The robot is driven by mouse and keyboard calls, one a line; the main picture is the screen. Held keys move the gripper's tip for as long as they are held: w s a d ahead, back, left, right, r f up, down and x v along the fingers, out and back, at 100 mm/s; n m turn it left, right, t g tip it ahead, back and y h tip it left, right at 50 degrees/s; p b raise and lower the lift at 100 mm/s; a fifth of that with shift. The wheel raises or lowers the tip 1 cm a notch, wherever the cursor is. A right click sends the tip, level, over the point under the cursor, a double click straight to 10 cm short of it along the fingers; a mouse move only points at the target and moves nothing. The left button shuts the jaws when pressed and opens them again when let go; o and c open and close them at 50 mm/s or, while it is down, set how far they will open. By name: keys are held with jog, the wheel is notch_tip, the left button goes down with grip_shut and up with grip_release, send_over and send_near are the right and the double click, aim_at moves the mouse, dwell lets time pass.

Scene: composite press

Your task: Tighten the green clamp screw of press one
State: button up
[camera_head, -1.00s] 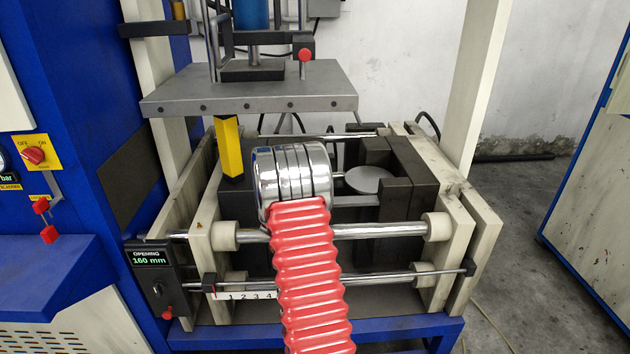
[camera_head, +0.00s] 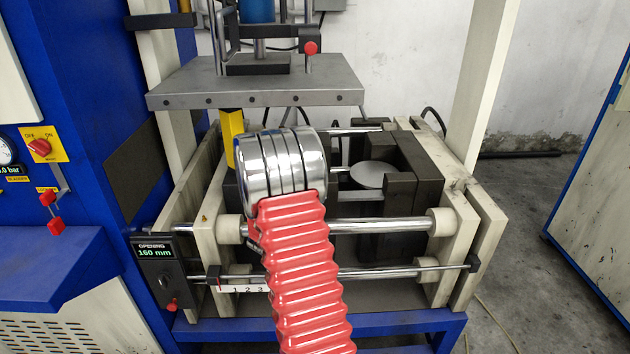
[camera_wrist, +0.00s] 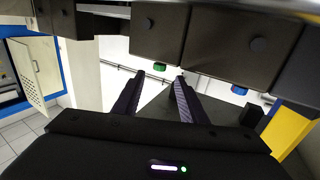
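The green clamp screw (camera_wrist: 159,67) shows in the wrist view as a small green knob at the lower edge of a dark block. My gripper (camera_wrist: 158,79) is open and empty, with its two dark fingers pointing toward the blocks. The green screw lies just beyond the fingertips, between their lines; I cannot tell the exact gap. In the head view my chrome wrist and red ribbed arm hide the gripper and the screw. The press (camera_head: 470,235) stands open there, and its display (camera_head: 154,253) reads 160 mm.
A yellow post (camera_wrist: 286,130) stands at the right of the wrist view. Chrome guide rods (camera_head: 385,225) and a grey upper plate (camera_head: 255,88) surround my arm.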

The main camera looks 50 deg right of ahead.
jog(key=v, duration=0.5)
jog(key=shift+a, duration=0.15)
dwell(0.4)
